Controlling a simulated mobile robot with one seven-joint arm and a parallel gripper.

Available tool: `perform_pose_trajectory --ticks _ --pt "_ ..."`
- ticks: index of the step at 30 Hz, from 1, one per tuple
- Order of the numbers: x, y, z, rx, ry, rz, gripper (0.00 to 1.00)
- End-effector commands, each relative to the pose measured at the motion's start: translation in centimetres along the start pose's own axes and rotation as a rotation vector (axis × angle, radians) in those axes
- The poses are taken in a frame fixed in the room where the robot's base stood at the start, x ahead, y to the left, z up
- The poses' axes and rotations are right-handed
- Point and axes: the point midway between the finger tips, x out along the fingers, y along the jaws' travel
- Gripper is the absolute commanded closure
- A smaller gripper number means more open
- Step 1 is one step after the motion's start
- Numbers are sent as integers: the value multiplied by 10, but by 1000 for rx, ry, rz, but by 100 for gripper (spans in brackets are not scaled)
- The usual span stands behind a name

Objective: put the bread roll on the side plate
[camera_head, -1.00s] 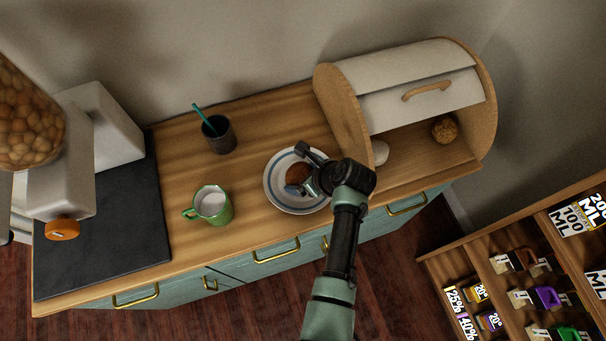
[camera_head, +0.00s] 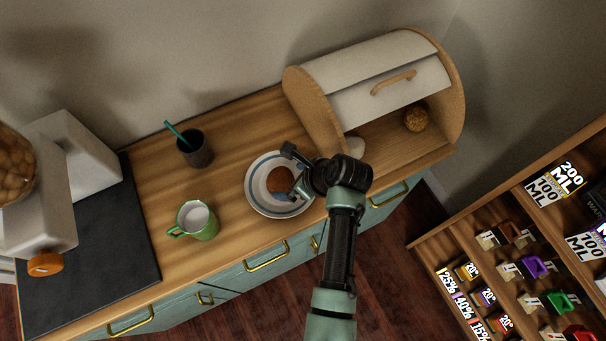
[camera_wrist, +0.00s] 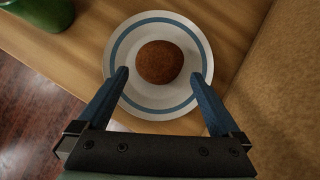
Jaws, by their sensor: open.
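The bread roll (camera_head: 280,180) is round and brown. It rests on the side plate (camera_head: 257,199), a white plate with blue rings on the wooden counter. In the wrist view the roll (camera_wrist: 159,62) sits near the middle of the plate (camera_wrist: 158,104), a little toward its far side. My gripper (camera_head: 291,171) is open over the plate. In the wrist view its two blue fingers (camera_wrist: 160,75) stand apart on either side of the roll, with a visible gap to it on both sides.
A bread box (camera_head: 372,75) stands right of the plate, with another round brown item (camera_head: 416,118) and a pale one (camera_head: 354,146) inside. A green mug (camera_head: 196,221) and a dark cup (camera_head: 195,149) with a teal stick stand to the left. A shelf (camera_head: 455,238) is at lower right.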

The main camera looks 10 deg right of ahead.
Motion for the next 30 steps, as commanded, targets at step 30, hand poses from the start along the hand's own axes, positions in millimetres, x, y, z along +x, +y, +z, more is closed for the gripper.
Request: perform_pose_trajectory --ticks 30 --pt "-214 -94 186 -1007 -12 -711 0"
